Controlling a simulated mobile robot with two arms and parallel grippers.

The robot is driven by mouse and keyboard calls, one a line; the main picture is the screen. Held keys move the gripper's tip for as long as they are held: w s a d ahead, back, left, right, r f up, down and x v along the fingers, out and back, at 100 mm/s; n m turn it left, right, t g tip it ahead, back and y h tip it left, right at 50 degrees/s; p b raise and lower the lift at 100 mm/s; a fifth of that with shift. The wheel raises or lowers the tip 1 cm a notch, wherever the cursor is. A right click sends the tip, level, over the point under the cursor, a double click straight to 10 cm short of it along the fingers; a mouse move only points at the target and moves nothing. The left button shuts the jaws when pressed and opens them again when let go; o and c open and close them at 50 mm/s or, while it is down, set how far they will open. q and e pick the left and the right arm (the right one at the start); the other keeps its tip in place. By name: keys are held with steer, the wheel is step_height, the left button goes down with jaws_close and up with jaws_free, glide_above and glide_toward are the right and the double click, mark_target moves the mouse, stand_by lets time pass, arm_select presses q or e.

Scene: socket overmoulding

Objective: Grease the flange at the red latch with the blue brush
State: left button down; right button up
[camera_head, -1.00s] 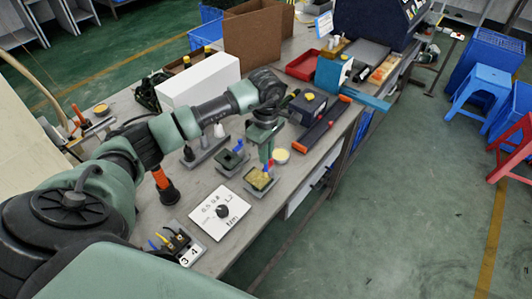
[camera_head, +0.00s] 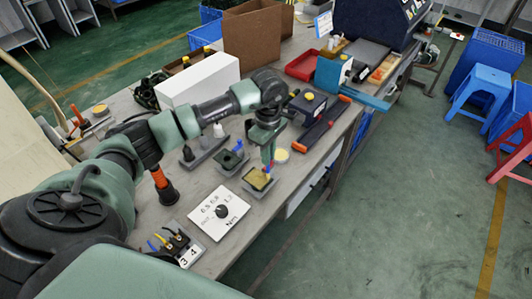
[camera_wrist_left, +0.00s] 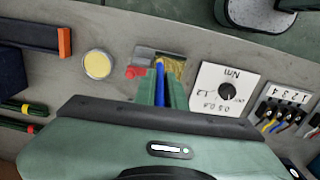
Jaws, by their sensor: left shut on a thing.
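My left gripper (camera_head: 267,150) is shut on the blue brush (camera_wrist_left: 160,82) and points down over a small flange with a yellowish face (camera_head: 257,181). The flange (camera_wrist_left: 175,66) also shows in the left wrist view, just beyond the fingers. The red latch (camera_wrist_left: 134,72) lies at its edge, left of the brush in that view. The brush tip is at or just above the flange; I cannot tell whether it touches. A round pot with a pale yellow top (camera_head: 282,155) stands close by. My right gripper is not in view.
A white dial plate (camera_head: 219,213) and a numbered terminal block (camera_head: 178,247) lie nearer on the bench. A dark fixture (camera_head: 231,160) sits left of the flange. A white box (camera_head: 200,80) stands behind. An orange-ended dark bar (camera_head: 322,124) lies right.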

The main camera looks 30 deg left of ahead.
arm_select(q)
steer(key=shift+a, duration=0.1)
steer(key=shift+a+b, duration=0.4)
steer(key=shift+a, duration=0.4)
steer(key=shift+d, duration=0.2)
steer(key=shift+d, duration=0.7)
steer(key=shift+a, duration=0.1)
steer(key=shift+b, duration=0.3)
